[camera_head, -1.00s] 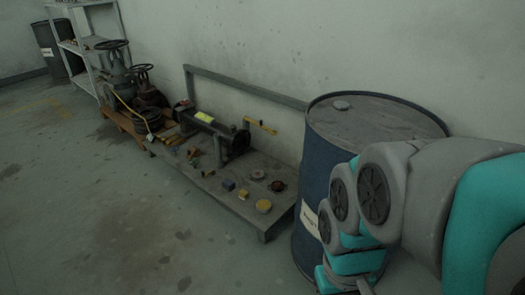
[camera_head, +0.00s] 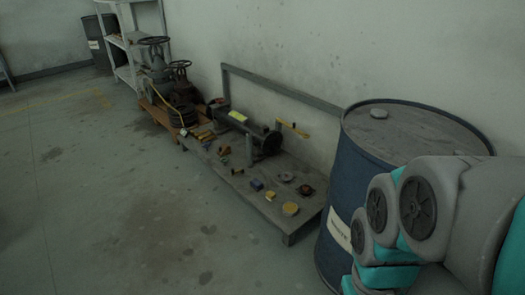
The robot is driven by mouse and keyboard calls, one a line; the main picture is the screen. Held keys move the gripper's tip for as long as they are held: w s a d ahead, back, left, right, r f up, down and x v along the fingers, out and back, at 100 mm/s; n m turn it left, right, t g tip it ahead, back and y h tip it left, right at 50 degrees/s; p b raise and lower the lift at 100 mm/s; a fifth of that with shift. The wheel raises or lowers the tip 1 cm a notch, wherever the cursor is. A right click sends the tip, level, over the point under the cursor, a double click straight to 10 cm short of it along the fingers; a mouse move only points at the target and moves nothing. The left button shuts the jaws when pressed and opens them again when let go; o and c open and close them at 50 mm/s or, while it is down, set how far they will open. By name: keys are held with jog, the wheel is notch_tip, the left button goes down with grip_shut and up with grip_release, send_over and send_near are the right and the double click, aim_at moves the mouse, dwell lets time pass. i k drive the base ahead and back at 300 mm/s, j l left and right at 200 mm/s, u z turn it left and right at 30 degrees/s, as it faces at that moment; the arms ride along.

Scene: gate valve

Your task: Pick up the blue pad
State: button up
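A small blue block-like item (camera_head: 257,185), which looks like the blue pad, lies on the low grey bench (camera_head: 232,181) near its front edge. A small yellow piece (camera_head: 270,195) lies just right of it, and a round yellow disc (camera_head: 291,208) lies farther right near the bench's end. My arm, grey and teal, fills the lower right of the head view. My gripper is out of view, and nothing touches the blue item.
A blue drum (camera_head: 345,190) stands between the bench's right end and my arm. A black pipe piece (camera_head: 262,138) and several small parts lie on the bench. Valves (camera_head: 158,75) and a shelf (camera_head: 128,45) stand at the back left. The floor (camera_head: 130,220) in front is clear.

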aim_at(256, 185)
jog(key=i+j, duration=0.3)
jog(key=i+j+z, duration=0.15)
jog(key=j, duration=0.25)
jog(key=i+j, duration=0.35)
jog(key=i+j+z, duration=0.15)
jog(key=i+j, duration=0.35)
jog(key=j, duration=0.3)
jog(key=l+z, duration=0.05)
